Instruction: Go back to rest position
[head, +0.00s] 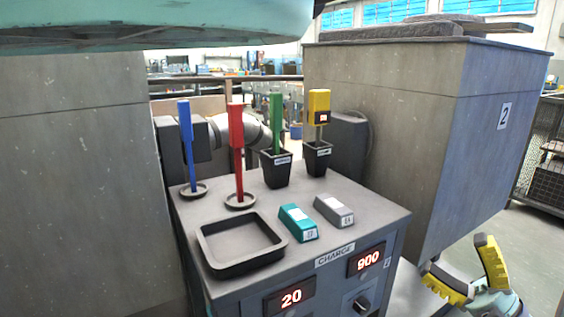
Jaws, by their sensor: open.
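My gripper (468,268) shows at the lower right of the head view, with yellow and dark fingers spread apart and nothing between them. It is to the right of the control stand (390,222), below the large grey box marked 2, and apart from the objects on the stand. The rest of my arm is mostly out of the picture.
The stand bears a black tray (206,250), teal (298,222) and grey (334,210) blocks, blue (186,145) and red (236,150) upright tools on dishes, and green (276,122) and yellow (319,102) tools in black cups. A large grey box (400,120) stands behind right.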

